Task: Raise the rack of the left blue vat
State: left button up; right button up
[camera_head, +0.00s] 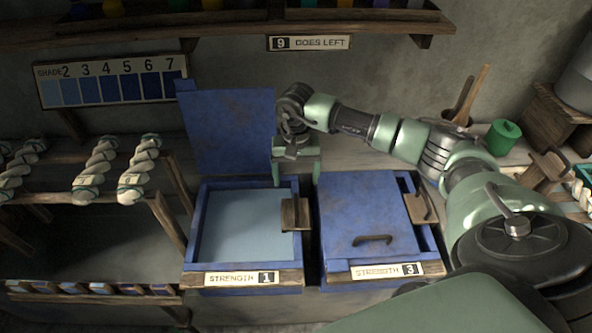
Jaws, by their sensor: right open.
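The left blue vat (196,244) has its lid (232,133) standing open against the wall, and pale blue liquid shows inside. Its front label reads "STRENGTH 1". A brown wooden piece with a handle (295,214), perhaps the rack's grip, sits at the vat's right edge. My right gripper (296,180) is open and empty, fingers pointing down, above the back right of this vat and behind the wooden piece. It appears apart from that piece. The rest of the rack cannot be made out. My left gripper is not in view.
The right blue vat (360,215), labelled "STRENGTH 3", has its lid closed. A shade chart (112,80) hangs on the wall. Twisted yarn hanks (140,170) hang on a wooden frame at left. A green pot (502,137) stands at right, beyond my arm.

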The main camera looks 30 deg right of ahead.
aim_at(296, 204)
jog(key=shift+f+b, duration=6)
jog(key=shift+f, duration=0.6)
grip_shut()
notch_tip(296, 204, up, 18)
jog(key=p, duration=1)
jog(key=shift+r, duration=0.25)
jog(key=shift+w, duration=0.1)
jog(key=shift+o, duration=1)
grip_release()
